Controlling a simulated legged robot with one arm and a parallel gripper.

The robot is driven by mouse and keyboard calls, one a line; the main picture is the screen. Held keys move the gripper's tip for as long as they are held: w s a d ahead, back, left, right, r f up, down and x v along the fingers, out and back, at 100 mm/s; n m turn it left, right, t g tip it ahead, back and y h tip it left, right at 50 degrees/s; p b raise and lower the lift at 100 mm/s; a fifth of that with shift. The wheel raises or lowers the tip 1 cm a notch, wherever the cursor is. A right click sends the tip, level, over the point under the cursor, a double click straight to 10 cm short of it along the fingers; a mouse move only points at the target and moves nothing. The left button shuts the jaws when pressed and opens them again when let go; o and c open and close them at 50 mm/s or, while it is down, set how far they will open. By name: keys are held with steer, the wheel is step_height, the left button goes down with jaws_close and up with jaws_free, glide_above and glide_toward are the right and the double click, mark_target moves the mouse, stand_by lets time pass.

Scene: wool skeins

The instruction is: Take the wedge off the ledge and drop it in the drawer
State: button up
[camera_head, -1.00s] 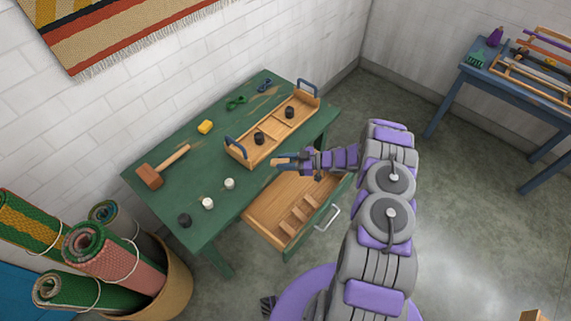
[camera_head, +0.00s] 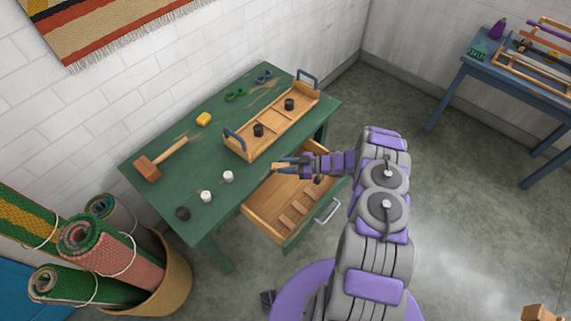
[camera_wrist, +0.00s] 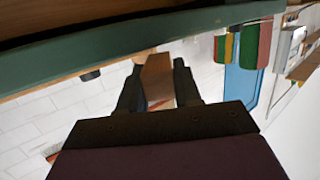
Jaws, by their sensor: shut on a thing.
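My gripper (camera_head: 281,168) is shut on a brown wooden wedge, which shows between the two dark fingers in the wrist view (camera_wrist: 158,80). In the head view my gripper and the wedge appear over the back part of the open drawer, near the table's front edge; their height above it is hard to tell. The drawer (camera_head: 264,213) is light wood with a green front and a pale handle, and is pulled out from the green table. Several wooden strips lie across its floor. I cannot make out which part is the ledge.
The green table (camera_head: 222,198) carries a wooden tray (camera_head: 246,151) with blue handles and dark pieces in it, a mallet (camera_head: 148,168), a yellow block (camera_head: 204,119) and small black and white cylinders. A basket of rolled rugs (camera_head: 178,278) stands at the left. A blue table is at the right.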

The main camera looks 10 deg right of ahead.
steer(key=o, duration=1.1)
steer(key=p+v, duration=0.3)
steer(key=v, duration=1.4)
steer(key=shift+d, duration=0.2)
